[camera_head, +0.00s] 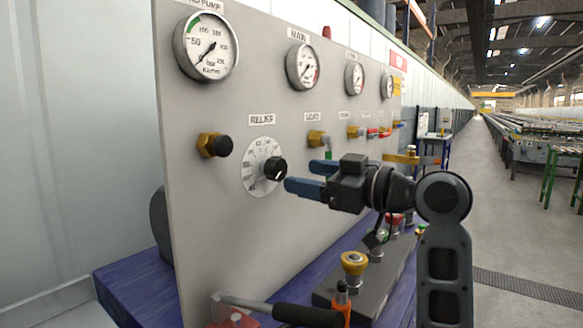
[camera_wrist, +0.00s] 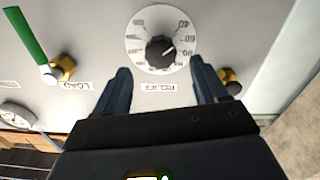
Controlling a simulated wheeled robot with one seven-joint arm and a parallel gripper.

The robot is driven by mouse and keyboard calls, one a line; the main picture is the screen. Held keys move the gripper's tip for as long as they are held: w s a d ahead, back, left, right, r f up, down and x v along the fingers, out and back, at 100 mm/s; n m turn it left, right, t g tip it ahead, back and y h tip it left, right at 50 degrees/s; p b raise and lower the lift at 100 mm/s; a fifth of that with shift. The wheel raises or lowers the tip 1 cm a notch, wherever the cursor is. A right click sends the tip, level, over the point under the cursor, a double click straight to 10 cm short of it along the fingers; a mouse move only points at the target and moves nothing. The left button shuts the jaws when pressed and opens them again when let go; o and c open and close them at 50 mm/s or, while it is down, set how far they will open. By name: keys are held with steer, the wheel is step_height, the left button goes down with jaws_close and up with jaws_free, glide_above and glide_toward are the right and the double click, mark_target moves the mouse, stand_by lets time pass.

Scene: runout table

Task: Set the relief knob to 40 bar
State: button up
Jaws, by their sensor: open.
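The relief knob (camera_head: 275,169) is black and round, on a white numbered dial (camera_head: 256,178) under the RELIEF label (camera_head: 262,119) on the grey panel. In the wrist view the knob (camera_wrist: 160,51) is upside down, with the numbers 40, 60 and 80 on the right of the dial (camera_wrist: 134,40). Its light pointer mark seems to face right, near 60 to 80; the exact reading is too small to tell. My gripper (camera_head: 304,177) is open and empty in front of the knob. In the wrist view its blue fingers (camera_wrist: 161,68) stand apart, one on each side, not touching it.
A brass fitting with a black cap (camera_head: 215,145) sticks out left of the dial. The LOAD valve with a green handle (camera_head: 320,140) is to the right. Round gauges (camera_head: 206,47) line the panel top. A black-handled lever (camera_head: 300,314) and yellow-topped control (camera_head: 354,263) stand below.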

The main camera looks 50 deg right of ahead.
mark_target(281, 173)
steer(key=w, duration=0.7)
steer(key=shift+w+a+p, duration=0.1)
steer(key=shift+w+p, duration=0.15)
steer(key=shift+p, duration=0.05)
steer(key=shift+c, duration=0.2)
steer(key=c, duration=0.9)
steer(key=shift+f, duration=0.15)
